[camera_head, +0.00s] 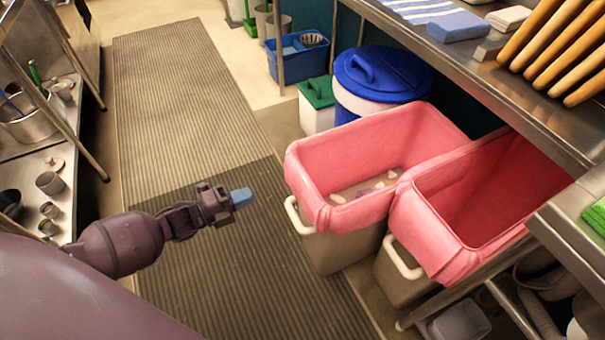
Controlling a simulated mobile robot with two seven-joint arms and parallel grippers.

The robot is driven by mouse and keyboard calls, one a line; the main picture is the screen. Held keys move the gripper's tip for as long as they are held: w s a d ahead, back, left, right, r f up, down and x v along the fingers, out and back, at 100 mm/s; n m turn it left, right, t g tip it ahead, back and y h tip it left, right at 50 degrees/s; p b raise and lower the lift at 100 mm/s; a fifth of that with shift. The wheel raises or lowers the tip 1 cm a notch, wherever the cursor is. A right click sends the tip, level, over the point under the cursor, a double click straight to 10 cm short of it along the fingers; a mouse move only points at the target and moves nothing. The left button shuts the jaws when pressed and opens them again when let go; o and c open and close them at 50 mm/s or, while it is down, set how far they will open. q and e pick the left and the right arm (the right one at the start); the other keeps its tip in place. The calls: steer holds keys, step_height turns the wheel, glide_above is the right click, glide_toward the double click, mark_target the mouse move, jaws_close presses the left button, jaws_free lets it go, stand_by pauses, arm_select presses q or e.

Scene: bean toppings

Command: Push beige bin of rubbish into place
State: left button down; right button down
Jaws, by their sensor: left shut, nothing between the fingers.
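Two beige bins with pink liners stand on the floor beside the steel counter. The left beige bin (345,250) has some scraps of rubbish (365,187) at its bottom. The right beige bin (397,281) stands close beside it, partly under the counter, and its liner looks empty. Each has a pale handle on its near side. My left gripper (241,198) is shut and empty, with blue fingertips, above the mat to the left of the left bin and apart from it. My right gripper is not in view.
A ribbed mat (180,110) covers the clear aisle. A white barrel with a blue lid (382,73) and a green-lidded bin (317,103) stand behind the bins. The steel counter (500,90) overhangs at right. Shelves with metal pots (30,122) line the left.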

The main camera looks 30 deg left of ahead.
arm_select(q)
steer(key=f+m, duration=0.1)
steer(key=f, duration=0.1)
steer(key=b, duration=0.3)
glide_toward(303, 171)
steer(key=shift+m+h, duration=0.3)
steer(key=x, duration=0.4)
steer(key=f+x, duration=0.1)
steer(key=x, duration=0.1)
steer(key=shift+w+r, duration=0.1)
steer(key=shift+w, duration=0.3)
steer(key=shift+w+d+r, duration=0.15)
steer(key=shift+w+d, duration=0.1)
steer(key=shift+w, duration=0.2)
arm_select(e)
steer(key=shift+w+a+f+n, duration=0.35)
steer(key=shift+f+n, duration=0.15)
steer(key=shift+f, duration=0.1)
